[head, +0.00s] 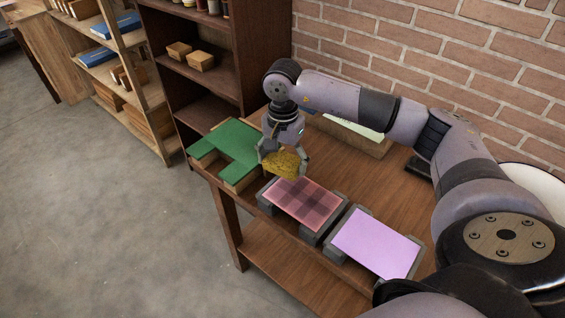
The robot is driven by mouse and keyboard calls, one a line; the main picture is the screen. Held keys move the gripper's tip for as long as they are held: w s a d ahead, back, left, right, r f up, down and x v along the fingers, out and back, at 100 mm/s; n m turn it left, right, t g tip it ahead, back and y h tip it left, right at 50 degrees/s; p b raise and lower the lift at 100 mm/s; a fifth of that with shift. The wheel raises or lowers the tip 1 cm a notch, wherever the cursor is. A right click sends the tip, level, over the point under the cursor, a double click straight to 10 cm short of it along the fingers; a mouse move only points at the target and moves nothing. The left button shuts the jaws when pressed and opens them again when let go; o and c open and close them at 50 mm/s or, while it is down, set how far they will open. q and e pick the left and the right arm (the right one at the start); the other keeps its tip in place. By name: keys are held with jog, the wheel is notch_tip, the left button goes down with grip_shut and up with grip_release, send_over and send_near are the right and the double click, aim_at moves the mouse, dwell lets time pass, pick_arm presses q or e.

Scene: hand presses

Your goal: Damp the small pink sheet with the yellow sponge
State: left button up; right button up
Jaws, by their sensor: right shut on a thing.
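My right gripper (283,163) is shut on the yellow sponge (284,165). It holds the sponge at the upper left end of a pink sheet (303,204). I cannot tell whether the sponge touches the sheet. The pink sheet shows darker, crossing bands and patches and lies flat on a grey press bed (268,207). A plain lilac sheet (376,244) lies on a second grey bed to the right. My left gripper is out of view.
A green-topped stand (228,143) is left of the gripper on the wooden table (330,166). A wooden box (358,140) with a pale sheet stands behind, near the brick wall. A dark shelf (203,77) is beyond the table's left end.

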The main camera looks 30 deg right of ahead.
jog(key=shift+w+r+p, duration=0.2)
jog(key=shift+r+p, duration=0.15)
jog(key=shift+r, duration=0.55)
jog(key=shift+s+r, duration=0.15)
jog(key=shift+r, duration=0.45)
